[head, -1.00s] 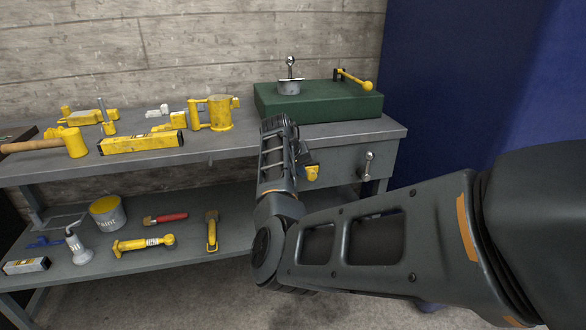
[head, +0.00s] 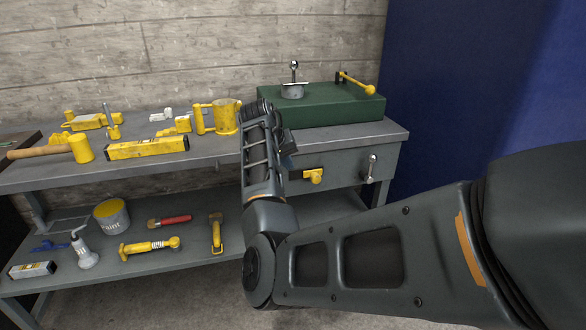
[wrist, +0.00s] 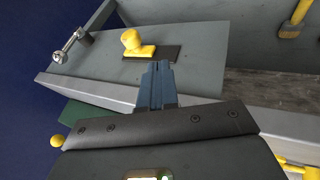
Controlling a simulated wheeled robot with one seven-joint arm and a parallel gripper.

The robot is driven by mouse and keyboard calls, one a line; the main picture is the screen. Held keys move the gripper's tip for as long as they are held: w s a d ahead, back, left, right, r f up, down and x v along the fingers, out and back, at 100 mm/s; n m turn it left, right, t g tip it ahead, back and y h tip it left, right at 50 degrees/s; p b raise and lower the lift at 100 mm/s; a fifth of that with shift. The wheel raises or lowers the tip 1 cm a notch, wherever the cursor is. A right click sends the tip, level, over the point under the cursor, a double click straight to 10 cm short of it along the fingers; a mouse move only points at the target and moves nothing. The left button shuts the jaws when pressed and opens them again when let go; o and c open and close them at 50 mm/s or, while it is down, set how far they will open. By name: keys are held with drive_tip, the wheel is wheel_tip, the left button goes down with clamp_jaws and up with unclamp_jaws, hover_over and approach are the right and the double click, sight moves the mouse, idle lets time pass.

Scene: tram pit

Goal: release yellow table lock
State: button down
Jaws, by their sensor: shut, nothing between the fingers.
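The yellow table lock (head: 313,176) is a small yellow knob on a dark plate on the grey front panel under the workbench top. In the wrist view the lock (wrist: 133,43) shows just beyond my fingertips, a little to their left. My gripper (wrist: 157,68) is shut and empty, its blue-grey fingers pointing toward the panel with a gap to the lock. In the head view the wrist end of my arm is up and left of the lock, and the fingertips are mostly hidden there.
A metal lever (head: 371,167) sits on the panel right of the lock. A green box (head: 325,108) with a yellow-handled lever (head: 357,84) stands on the bench top. A yellow mug (head: 222,117) and several tools lie left. A blue surface (head: 470,90) closes the right side.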

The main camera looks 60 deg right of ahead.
drive_tip(key=v, duration=0.3)
drive_tip(key=shift+a+r, duration=0.1)
drive_tip(key=shift+r, duration=0.05)
idle(0.6)
